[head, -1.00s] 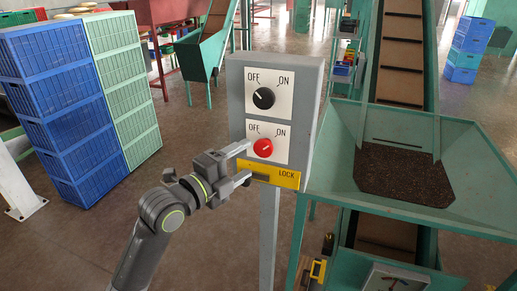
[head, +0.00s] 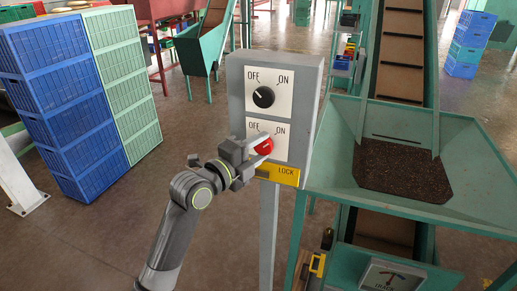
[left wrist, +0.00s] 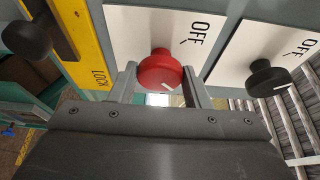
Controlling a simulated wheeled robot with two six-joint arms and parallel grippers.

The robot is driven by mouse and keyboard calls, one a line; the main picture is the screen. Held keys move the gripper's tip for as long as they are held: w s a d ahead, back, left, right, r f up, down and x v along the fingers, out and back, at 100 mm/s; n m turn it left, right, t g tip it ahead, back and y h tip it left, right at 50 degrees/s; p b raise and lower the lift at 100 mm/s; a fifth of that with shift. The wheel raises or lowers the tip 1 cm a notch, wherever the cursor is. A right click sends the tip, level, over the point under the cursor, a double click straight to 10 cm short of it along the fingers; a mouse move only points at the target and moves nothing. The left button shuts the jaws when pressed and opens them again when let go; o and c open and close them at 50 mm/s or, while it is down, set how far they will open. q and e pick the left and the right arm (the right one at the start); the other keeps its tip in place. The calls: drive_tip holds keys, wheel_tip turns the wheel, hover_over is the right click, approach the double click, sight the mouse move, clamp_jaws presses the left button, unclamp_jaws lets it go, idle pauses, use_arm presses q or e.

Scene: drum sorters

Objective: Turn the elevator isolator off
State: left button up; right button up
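A grey switch box on a post (head: 312,110) carries two rotary switches marked OFF and ON. The red knob (head: 264,146) is the lower one and the black knob (head: 263,97) the upper one. No label tells me which is the elevator isolator. My left gripper (head: 262,150) is at the red knob, with one finger on each side. In the left wrist view the red knob (left wrist: 160,71) sits between the fingers, which look open around it; contact is hard to judge. Its white mark points away from OFF, toward the ON side. My right gripper is not in view.
A yellow LOCK plate (head: 284,175) sits just below the red knob, with a dark knob (left wrist: 27,38) on it. A green hopper (head: 460,205) stands close at right. Blue crates (head: 60,110) and pale green crates (head: 122,85) are stacked at left.

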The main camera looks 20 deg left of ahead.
use_arm(q)
drive_tip(key=c, duration=0.3)
drive_tip(key=shift+f, duration=0.1)
